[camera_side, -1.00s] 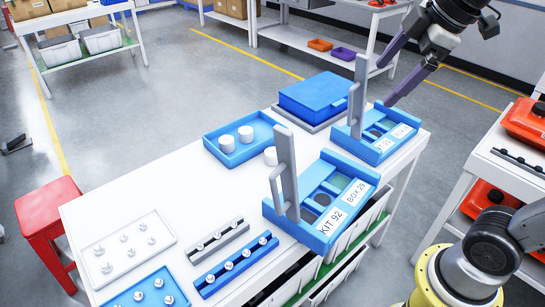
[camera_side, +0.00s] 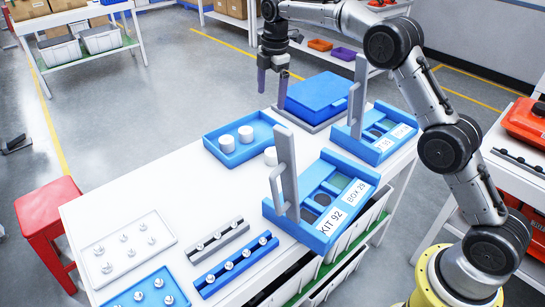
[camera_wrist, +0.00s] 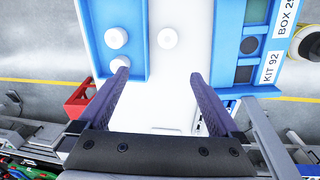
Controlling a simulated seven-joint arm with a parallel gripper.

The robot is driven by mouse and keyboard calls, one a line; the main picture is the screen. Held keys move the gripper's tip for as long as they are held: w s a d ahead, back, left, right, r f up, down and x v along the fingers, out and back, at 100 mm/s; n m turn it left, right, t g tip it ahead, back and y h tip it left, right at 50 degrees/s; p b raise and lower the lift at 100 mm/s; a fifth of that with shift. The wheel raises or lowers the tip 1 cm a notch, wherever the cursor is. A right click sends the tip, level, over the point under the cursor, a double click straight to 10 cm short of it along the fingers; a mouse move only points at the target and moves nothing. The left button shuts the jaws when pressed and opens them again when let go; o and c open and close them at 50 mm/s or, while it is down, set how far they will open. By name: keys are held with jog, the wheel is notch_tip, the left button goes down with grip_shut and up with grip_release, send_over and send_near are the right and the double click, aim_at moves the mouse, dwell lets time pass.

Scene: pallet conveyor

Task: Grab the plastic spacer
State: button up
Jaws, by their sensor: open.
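Three white cylinders look like plastic spacers. Two stand in the blue tray (camera_side: 211,147), a left one (camera_side: 226,144) and a right one (camera_side: 245,134). A third spacer (camera_side: 270,156) stands on the white table just right of the tray, partly hidden by a grey upright. My gripper (camera_side: 273,84) is open and empty, pointing down, above the table's far side near the tray. In the wrist view, the loose spacer (camera_wrist: 167,38) lies ahead of my open fingertips (camera_wrist: 157,76), slightly right of their middle. The tray's spacers (camera_wrist: 116,37) show at left.
Two blue kit boxes with tall grey handles, one labelled KIT 92 (camera_side: 318,236), stand at the table's right. A blue lidded box (camera_side: 316,96) is behind them. Trays and racks of small metal parts (camera_side: 124,248) fill the near end. The table's middle is clear.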

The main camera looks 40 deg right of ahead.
jog(key=g, duration=0.1)
send_over(272, 151)
jog(key=f, duration=1.4)
jog(key=shift+s+a+f, duration=0.15)
jog(key=shift+a+f, duration=0.15)
jog(key=shift+f, duration=0.05)
jog(key=shift+d+f, duration=0.2)
jog(key=shift+f, duration=2.75)
jog(key=c, duration=1.5)
jog(key=shift+o, duration=0.2)
jog(key=shift+r, duration=0.15)
